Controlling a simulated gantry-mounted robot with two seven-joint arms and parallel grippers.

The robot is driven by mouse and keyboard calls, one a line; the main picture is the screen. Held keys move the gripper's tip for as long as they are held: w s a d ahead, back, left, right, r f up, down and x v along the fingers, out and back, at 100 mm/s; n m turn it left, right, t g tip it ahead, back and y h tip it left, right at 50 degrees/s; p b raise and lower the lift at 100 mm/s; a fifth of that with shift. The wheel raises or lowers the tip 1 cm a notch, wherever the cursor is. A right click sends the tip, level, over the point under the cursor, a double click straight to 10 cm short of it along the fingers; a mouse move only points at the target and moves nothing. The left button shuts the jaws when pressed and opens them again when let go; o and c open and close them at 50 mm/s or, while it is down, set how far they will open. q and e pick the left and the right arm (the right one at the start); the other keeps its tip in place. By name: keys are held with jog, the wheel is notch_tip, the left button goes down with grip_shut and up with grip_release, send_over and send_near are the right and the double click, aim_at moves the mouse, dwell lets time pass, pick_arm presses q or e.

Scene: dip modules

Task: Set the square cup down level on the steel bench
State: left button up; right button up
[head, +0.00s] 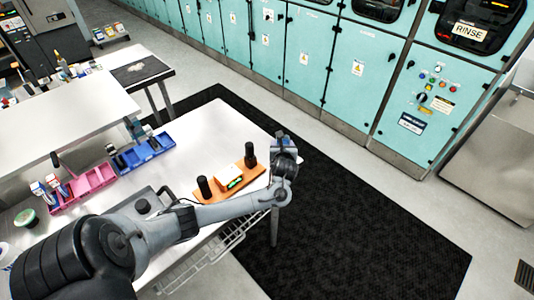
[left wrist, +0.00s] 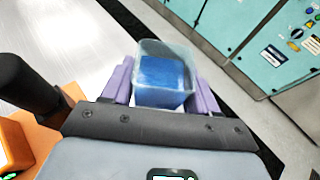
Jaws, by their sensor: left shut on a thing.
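A clear square cup (left wrist: 163,75) with blue contents shows in the left wrist view, between the two purple fingers of my left gripper (left wrist: 160,88). The fingers are shut on its sides. In the head view my left gripper (head: 284,143) is at the right edge of the steel bench (head: 212,127), seen from above. The bench top also shows at the upper left of the left wrist view (left wrist: 80,40). My right gripper is not in view.
An orange board (head: 225,192) with two black posts stands on the bench near the gripper. A blue tray (head: 146,152) and a pink tray (head: 88,187) sit farther left. Bare bench top lies behind the board. A black mat (head: 350,215) covers the floor to the right.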

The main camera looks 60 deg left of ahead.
pick_arm(q)
jog(key=a+f, duration=0.1)
jog(key=a, duration=0.1)
jog(key=a+f, duration=0.1)
jog(key=a, duration=0.1)
jog(key=a+f+b, duration=0.1)
jog(key=a+f, duration=0.1)
jog(key=shift+s+a, duration=0.1)
jog(key=shift+a, duration=0.2)
jog(key=shift+f+b, duration=0.5)
jog(key=shift+f, duration=1.5)
jog(key=shift+f, duration=0.1)
jog(key=o, duration=1)
jog(key=shift+o, duration=0.2)
jog(key=p+v, duration=0.3)
jog(key=v, duration=0.9)
